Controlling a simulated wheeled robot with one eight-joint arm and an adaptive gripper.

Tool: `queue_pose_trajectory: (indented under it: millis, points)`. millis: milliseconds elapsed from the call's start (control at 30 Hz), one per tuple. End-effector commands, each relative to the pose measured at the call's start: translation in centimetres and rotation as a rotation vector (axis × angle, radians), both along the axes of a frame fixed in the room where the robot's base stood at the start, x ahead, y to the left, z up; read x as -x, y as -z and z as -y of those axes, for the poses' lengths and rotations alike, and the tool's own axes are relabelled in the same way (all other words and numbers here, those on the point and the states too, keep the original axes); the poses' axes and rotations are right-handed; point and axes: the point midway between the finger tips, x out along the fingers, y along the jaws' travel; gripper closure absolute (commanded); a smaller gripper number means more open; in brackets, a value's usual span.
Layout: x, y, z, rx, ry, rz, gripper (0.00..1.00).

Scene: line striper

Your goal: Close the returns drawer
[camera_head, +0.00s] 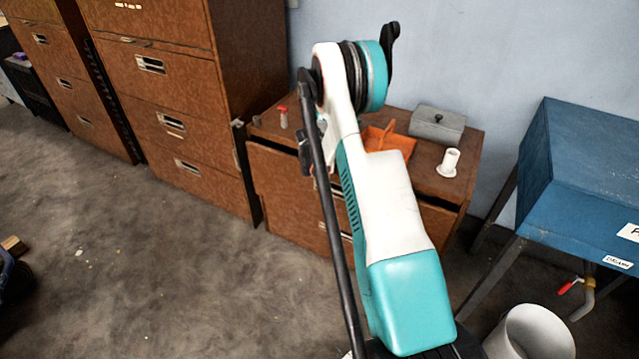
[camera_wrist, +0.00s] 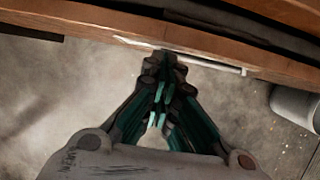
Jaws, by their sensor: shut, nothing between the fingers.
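A low brown wooden cabinet (camera_head: 285,205) stands against the wall in the head view. A dark gap under its top shows the upper drawer (camera_head: 280,165) standing somewhat open; my arm hides its middle. No label naming the returns drawer is readable. In the wrist view, the wooden drawer front (camera_wrist: 75,16) crosses the top, with a pale bar handle (camera_wrist: 218,65) along it. My gripper (camera_wrist: 165,62) is shut and empty, its fingertips at the handle. I cannot tell whether they touch it.
A grey box (camera_head: 437,125), an orange tray (camera_head: 385,140), a white cylinder (camera_head: 449,162) and a red-topped item (camera_head: 283,118) stand on the cabinet. Tall file cabinets (camera_head: 160,75) are left; a blue tank (camera_head: 580,180) and white bucket (camera_head: 530,335) are right. Floor at left is mostly clear.

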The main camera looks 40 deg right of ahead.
Motion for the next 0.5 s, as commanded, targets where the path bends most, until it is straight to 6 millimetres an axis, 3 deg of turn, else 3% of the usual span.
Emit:
queue_pose_trajectory:
  millis: [500]
  points:
    - [-0.37, -0.08, 1.01, 0.0, 0.001, -0.001, 1.0]
